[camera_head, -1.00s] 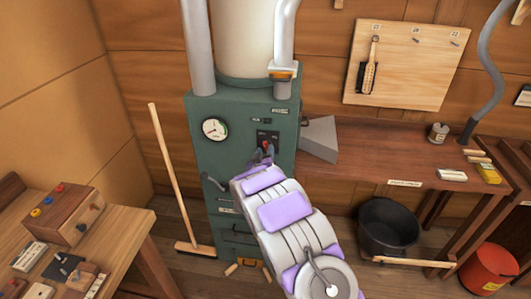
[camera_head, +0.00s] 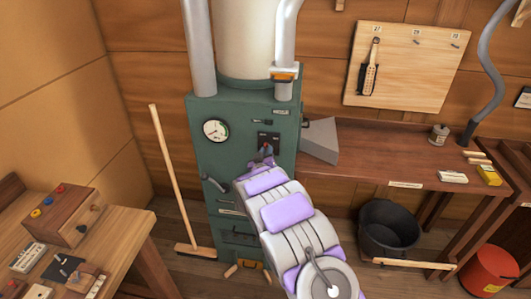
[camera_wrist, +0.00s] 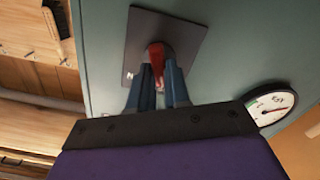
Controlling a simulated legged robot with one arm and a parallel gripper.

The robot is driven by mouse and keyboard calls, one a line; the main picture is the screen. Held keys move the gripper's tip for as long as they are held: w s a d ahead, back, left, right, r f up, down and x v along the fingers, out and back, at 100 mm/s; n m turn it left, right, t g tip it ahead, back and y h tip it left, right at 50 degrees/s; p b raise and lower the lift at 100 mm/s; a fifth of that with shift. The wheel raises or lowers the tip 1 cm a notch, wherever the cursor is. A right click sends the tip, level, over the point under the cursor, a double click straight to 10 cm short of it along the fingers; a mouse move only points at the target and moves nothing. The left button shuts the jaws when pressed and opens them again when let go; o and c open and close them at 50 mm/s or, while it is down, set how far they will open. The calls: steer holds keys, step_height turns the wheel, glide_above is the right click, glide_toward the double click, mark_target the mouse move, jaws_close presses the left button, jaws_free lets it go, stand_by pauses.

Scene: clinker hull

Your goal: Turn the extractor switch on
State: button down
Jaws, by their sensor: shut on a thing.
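The extractor switch is a dark plate (camera_head: 264,136) with a red lever on the front of the green cabinet (camera_head: 226,170). In the wrist view, the plate (camera_wrist: 137,38) is close, and the red lever (camera_wrist: 156,52) stands between the two blue-grey fingers of my gripper (camera_wrist: 158,88). My gripper is shut on the lever. In the head view, my gripper (camera_head: 266,159) is at the lower part of the plate. The fingers hide part of the lever, and the plate's markings are too small to read.
A round gauge (camera_head: 215,130) is left of the switch, with a dark handle (camera_head: 214,184) below it. A broom (camera_head: 173,170) leans at the left. A grey hood (camera_head: 320,140) juts out at the right. A black bucket (camera_head: 388,230) stands under the bench (camera_head: 375,160).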

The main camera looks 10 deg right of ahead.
steer(key=shift+a+m, duration=0.15)
steer(key=shift+m, duration=0.15)
steer(key=shift+d+m+b, duration=0.15)
steer(key=shift+m+b, duration=0.3)
steer(key=shift+m, duration=2.35)
steer(key=shift+d+m+b, duration=0.15)
steer(key=shift+m+b, duration=0.25)
steer(key=shift+m, duration=2.4)
steer(key=shift+r, duration=0.1)
steer(key=shift+s, duration=0.1)
steer(key=c, duration=1.2)
jaws_free()
steer(key=shift+c, duration=0.2)
steer(key=shift+o, duration=0.8)
